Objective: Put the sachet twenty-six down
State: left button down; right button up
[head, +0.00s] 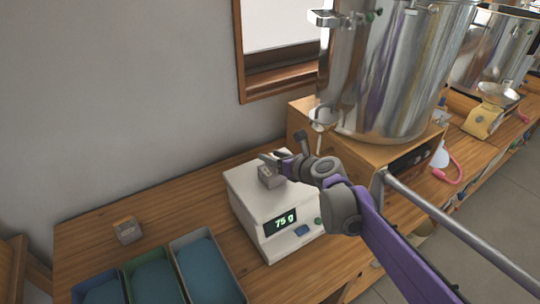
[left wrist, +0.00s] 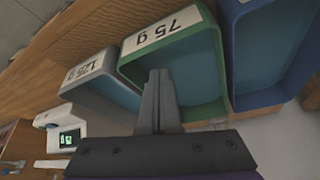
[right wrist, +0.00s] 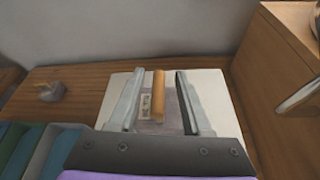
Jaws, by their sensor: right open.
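A small grey sachet with a tan edge and a label (right wrist: 145,103) sits on top of the white scale (head: 255,207), which reads 75 g. In the head view the sachet (head: 270,178) is partly behind my right gripper (head: 272,162). In the right wrist view my right gripper (right wrist: 156,100) is open, with one finger on each side of the sachet and a gap to both. The number on its label is too small to read surely. My left gripper (left wrist: 160,100) is shut and empty, over the bins in the left wrist view.
Blue (head: 100,290), green (head: 136,270) and grey (head: 180,250) bins stand at the front left. Labels read 75 g on the green bin (left wrist: 225,55) and 125 g on the grey bin (left wrist: 118,93). Another sachet (head: 128,231) lies behind them. A steel boiler (head: 390,70) stands right of the scale.

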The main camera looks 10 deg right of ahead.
jog(key=v, duration=1.1)
jog(key=s+a+f+n+g+h, duration=0.1)
jog(key=s+a+f+n+g, duration=0.3)
jog(key=s+f+n, duration=0.85)
jog(key=s+d+f+n+g+h, duration=0.1)
jog(key=s+d+f+n+h, duration=0.1)
jog(key=s+n, duration=0.5)
jog(key=s+d+f+n+g+h, duration=0.2)
jog(key=s+f+n, duration=0.3)
jog(key=n, duration=0.8)
jog(key=shift+s+d+f+h+p, duration=0.3)
jog(key=shift+s+d+h, duration=0.2)
jog(key=shift+s+d, duration=0.35)
